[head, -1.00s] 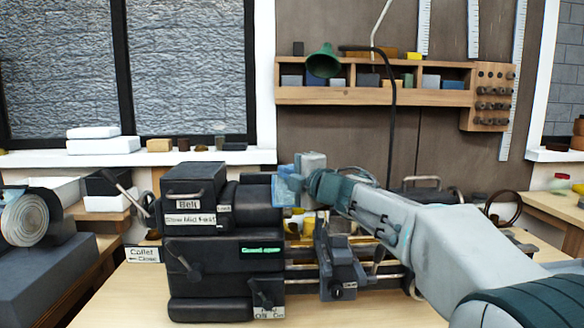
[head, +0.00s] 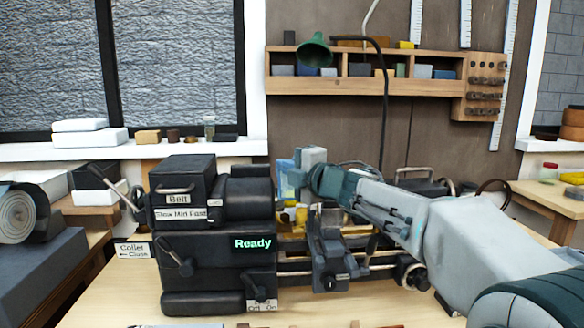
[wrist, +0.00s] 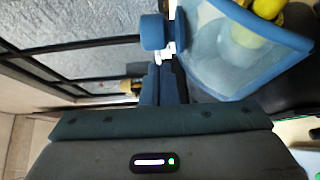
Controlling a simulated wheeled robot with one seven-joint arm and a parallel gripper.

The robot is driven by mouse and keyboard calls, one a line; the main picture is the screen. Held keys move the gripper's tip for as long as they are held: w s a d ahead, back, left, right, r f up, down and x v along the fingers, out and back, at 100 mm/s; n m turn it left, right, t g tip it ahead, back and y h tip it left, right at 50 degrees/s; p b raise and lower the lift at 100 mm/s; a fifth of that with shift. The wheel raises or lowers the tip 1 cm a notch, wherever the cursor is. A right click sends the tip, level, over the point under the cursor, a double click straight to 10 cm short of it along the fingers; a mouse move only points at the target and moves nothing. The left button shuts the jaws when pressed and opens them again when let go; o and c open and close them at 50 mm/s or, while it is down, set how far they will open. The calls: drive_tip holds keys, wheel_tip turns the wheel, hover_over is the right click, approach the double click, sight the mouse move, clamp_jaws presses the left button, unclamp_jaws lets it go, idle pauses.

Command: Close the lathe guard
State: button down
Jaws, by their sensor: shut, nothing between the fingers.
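The lathe (head: 205,240) is a black machine on a wooden bench, and its display (head: 253,244) reads "Ready" in green. The lathe guard (head: 284,178) is a clear panel with a blue frame, at the right of the headstock. In the wrist view the guard (wrist: 243,55) fills the upper right, with a blue knob (wrist: 152,32) at its left edge. My gripper (wrist: 166,72) is shut and empty, its fingertips close to the knob and guard edge; I cannot tell if they touch. In the head view my arm hides much of the gripper.
A green desk lamp (head: 314,50) arches over behind the lathe. A wooden shelf rack (head: 370,87) hangs on the back wall. A "Collet Close" sign (head: 132,250) stands left of the lathe, and a grey roll (head: 15,212) lies farther left.

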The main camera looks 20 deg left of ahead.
drive_tip(key=s+b+v, duration=0.1)
drive_tip(key=v, duration=0.8)
drive_tip(key=shift+s, duration=0.35)
drive_tip(key=w+d+f+m+t+h+p, duration=0.1)
drive_tip(key=w+d+m+t+h, duration=0.15)
drive_tip(key=d+m+h, duration=0.35)
drive_tip(key=w+d+f+m+t+h+p, duration=0.1)
drive_tip(key=d+m+t, duration=0.2)
drive_tip(key=d+m, duration=0.3)
drive_tip(key=s+d+f+m+g+h+p, duration=0.15)
drive_tip(key=d+f+m+h, duration=0.25)
drive_tip(key=d, duration=0.4)
drive_tip(key=s+d+f+m+h, duration=0.3)
drive_tip(key=d+f+m+h, duration=0.15)
drive_tip(key=d, duration=0.35)
drive_tip(key=s+d+f+m+g+p, duration=0.1)
drive_tip(key=s+d+f+m+g, duration=0.2)
drive_tip(key=s, duration=0.7)
drive_tip(key=s+d+f+m+g+p, duration=0.1)
drive_tip(key=s+d+f+m+g, duration=0.2)
drive_tip(key=s+f+m+g, duration=0.4)
drive_tip(key=s+f, duration=0.3)
drive_tip(key=s, duration=0.1)
drive_tip(key=shift+s+f, duration=0.25)
drive_tip(key=shift+f, duration=0.1)
